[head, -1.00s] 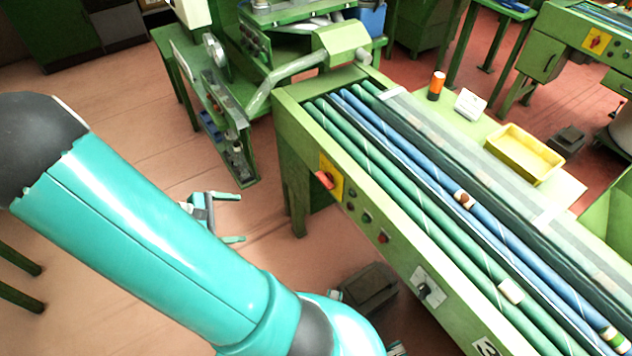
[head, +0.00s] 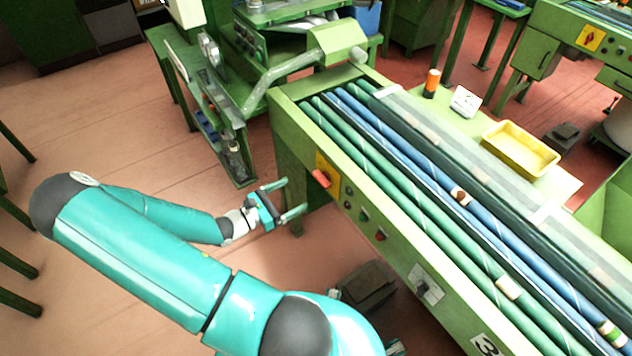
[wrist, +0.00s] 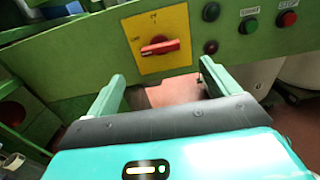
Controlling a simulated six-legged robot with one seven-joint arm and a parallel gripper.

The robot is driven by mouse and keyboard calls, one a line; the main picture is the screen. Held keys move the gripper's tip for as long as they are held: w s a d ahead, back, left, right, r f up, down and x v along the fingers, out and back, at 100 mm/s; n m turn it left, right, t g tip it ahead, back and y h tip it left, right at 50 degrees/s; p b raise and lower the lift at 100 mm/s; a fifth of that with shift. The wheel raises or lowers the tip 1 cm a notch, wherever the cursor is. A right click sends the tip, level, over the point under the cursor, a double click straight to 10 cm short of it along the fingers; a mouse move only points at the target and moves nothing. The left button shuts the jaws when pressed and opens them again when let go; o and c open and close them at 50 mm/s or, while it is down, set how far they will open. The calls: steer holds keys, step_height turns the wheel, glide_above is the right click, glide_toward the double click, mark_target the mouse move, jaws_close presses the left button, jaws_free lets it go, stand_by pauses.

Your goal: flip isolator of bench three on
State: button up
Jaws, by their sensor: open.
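The isolator is a red rotary handle (wrist: 160,47) on a yellow plate (wrist: 151,22) on the green side of the bench. In the wrist view the handle lies about level. My gripper (head: 294,198) is open and empty, just left of the handle in the head view. In the wrist view its two fingers (wrist: 160,75) point toward the panel, with the handle beyond and between them, apart from both.
Right of the plate are a dark knob (wrist: 211,12), a green button (wrist: 249,26) and a red button (wrist: 288,19). A dark box (head: 368,286) stands on the floor below. Another green machine (head: 222,120) stands behind.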

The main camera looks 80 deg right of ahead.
mark_target(323, 179)
steer(key=x, duration=0.9)
steer(key=shift+s, duration=0.2)
steer(key=shift+d, duration=0.1)
steer(key=c, duration=1)
